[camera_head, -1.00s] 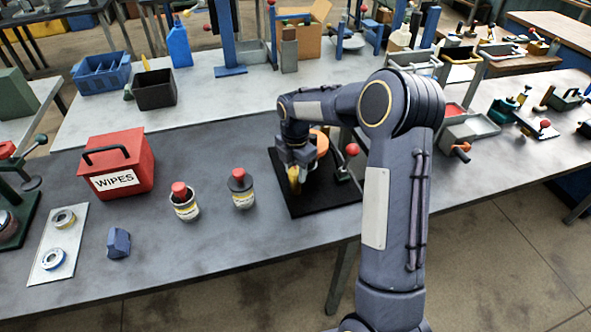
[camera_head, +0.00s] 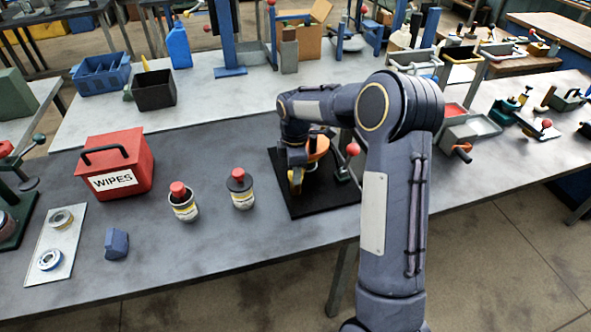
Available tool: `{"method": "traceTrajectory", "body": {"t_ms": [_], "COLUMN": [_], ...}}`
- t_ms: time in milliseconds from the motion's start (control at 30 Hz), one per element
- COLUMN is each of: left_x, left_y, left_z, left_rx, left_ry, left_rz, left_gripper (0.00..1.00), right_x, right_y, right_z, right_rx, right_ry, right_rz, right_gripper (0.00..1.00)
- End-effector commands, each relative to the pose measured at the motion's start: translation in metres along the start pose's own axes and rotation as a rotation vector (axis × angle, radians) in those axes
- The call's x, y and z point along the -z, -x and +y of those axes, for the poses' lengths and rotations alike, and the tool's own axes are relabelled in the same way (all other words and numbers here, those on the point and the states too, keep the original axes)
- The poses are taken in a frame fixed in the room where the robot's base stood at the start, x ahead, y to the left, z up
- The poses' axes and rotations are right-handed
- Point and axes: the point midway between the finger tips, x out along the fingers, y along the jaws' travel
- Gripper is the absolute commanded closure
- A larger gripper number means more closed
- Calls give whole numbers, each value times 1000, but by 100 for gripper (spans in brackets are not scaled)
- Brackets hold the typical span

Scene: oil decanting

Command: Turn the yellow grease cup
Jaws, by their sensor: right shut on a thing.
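The yellow grease cup (camera_head: 296,188) shows as a small yellow piece low on the orange device (camera_head: 318,148) on the black mat (camera_head: 318,203). My right gripper (camera_head: 296,172) comes down from above and is shut on the cup. The fingers and wrist hide much of the cup and part of the orange device. My left gripper is not in view.
A red-knobbed lever (camera_head: 352,150) stands just right of the device. Two small bottles with red caps (camera_head: 241,190) (camera_head: 182,203) stand left of the mat. A red WIPES box (camera_head: 118,165), a blue block (camera_head: 117,243) and a tray with two rings (camera_head: 57,243) are farther left.

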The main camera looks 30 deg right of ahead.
Motion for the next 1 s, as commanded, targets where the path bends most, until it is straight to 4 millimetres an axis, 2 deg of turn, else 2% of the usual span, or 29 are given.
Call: {"method": "traceTrajectory", "body": {"t_ms": [500, 533, 667, 1000], "left_x": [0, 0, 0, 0], "left_y": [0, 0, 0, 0], "left_z": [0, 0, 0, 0], "left_rx": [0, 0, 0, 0], "left_ry": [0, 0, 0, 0], "left_rz": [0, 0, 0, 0], "left_gripper": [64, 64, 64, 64], "right_x": [0, 0, 0, -1], "right_y": [1, 1, 1, 0], "right_z": [0, 0, 0, 1], "right_rx": [-2, -2, -2, -3], "right_ry": [-21, -21, -21, -22], "right_rz": [0, 0, 0, 0], "right_gripper": [85, 60, 43, 41]}}
